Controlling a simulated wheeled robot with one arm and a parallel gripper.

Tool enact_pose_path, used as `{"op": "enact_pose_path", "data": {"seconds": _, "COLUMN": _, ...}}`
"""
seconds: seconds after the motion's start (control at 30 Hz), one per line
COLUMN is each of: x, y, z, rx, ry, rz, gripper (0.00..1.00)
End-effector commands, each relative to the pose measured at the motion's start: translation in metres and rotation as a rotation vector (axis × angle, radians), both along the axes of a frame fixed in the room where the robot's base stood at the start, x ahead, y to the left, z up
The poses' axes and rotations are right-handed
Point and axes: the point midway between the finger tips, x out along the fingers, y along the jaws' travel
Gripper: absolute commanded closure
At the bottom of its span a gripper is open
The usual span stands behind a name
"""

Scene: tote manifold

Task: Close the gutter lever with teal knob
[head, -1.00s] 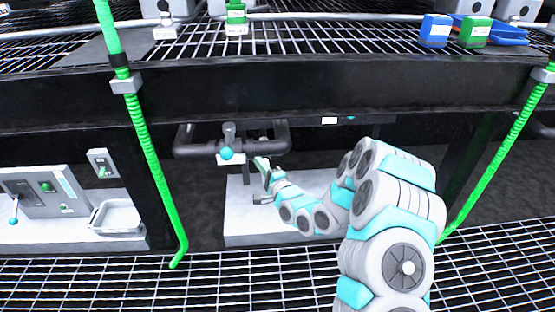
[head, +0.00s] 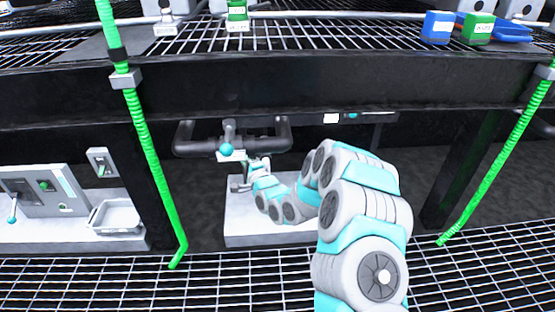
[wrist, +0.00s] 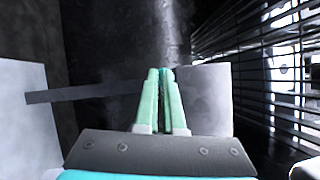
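The teal knob (head: 226,149) is a small ball on the front of the grey valve (head: 229,130) on the dark pipe under the beam. A pale plate sits behind the knob. I cannot make out the knob in the wrist view.
A green hose (head: 150,160) hangs left of the valve, and another green hose (head: 500,160) hangs at the right. A dark beam (head: 300,88) crosses above the pipe. A white slab (head: 262,238) lies below my gripper. A control panel (head: 45,190) and a grey tray (head: 117,216) stand at left.

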Motion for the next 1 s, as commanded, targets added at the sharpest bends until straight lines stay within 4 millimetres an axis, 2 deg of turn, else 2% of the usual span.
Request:
{"op": "enact_pose_path", "data": {"seconds": 0.23, "x": 0.009, "y": 0.003, "z": 0.007, "rx": 0.002, "ry": -0.015, "rz": -0.081, "gripper": 1.0}}
{"op": "enact_pose_path", "data": {"seconds": 0.6, "x": 0.015, "y": 0.001, "z": 0.015, "rx": 0.003, "ry": -0.032, "rz": -0.111, "gripper": 1.0}}
{"op": "enact_pose_path", "data": {"seconds": 0.87, "x": 0.016, "y": 0.001, "z": 0.019, "rx": 0.006, "ry": -0.041, "rz": -0.112, "gripper": 1.0}}
{"op": "enact_pose_path", "data": {"seconds": 1.0, "x": 0.009, "y": 0.002, "z": 0.017, "rx": 0.007, "ry": -0.04, "rz": -0.111, "gripper": 1.0}}
